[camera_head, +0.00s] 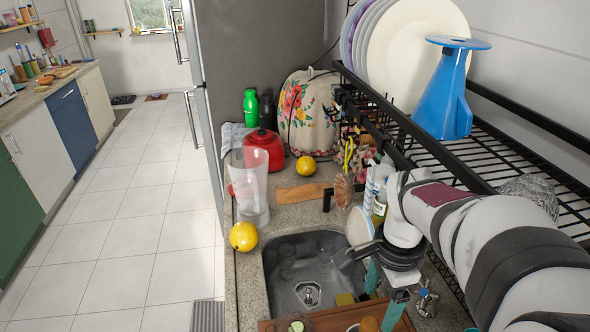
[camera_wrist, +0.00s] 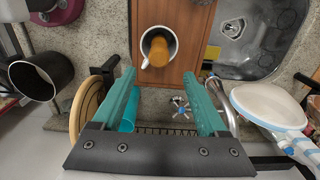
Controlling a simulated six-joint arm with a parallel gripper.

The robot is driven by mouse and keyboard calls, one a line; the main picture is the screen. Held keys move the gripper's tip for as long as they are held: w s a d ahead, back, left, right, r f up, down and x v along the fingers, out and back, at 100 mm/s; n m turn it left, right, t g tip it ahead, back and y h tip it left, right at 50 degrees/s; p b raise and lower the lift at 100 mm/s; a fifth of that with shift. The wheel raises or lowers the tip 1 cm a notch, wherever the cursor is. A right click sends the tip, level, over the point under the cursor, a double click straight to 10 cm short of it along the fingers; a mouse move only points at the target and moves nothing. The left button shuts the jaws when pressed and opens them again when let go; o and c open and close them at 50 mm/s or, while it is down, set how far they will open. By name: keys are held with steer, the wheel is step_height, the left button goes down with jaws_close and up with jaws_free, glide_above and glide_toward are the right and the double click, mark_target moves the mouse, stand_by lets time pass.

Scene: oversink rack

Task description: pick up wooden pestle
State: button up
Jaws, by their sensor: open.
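The wooden pestle (camera_wrist: 158,50) appears as a tan-brown rounded piece standing in a white mug (camera_wrist: 144,44) in the wrist view. The mug rests on a brown wooden board (camera_wrist: 180,15) beside the sink. In the head view a tan top, likely the pestle (camera_head: 369,325), shows at the bottom edge, and the board (camera_head: 340,317) is partly cut off. My gripper (camera_wrist: 160,75) has two teal fingers spread apart and empty. In the wrist view the mug lies between and just beyond the fingertips. The head view shows my gripper (camera_head: 384,293) over the sink's right side near the board.
The steel sink (camera_head: 285,290) has a tap handle (camera_head: 427,297) at its right. A black rack (camera_head: 480,135) holding plates and a blue stand (camera_head: 445,95) overhangs the right. In the wrist view a black pot (camera_wrist: 40,75) and round wooden item (camera_wrist: 88,103) stand left.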

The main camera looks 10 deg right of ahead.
steer(key=f, duration=1)
steer(key=shift+s+a+f, duration=0.1)
steer(key=shift+a+f, duration=0.2)
steer(key=shift+f, duration=0.05)
jaws_close()
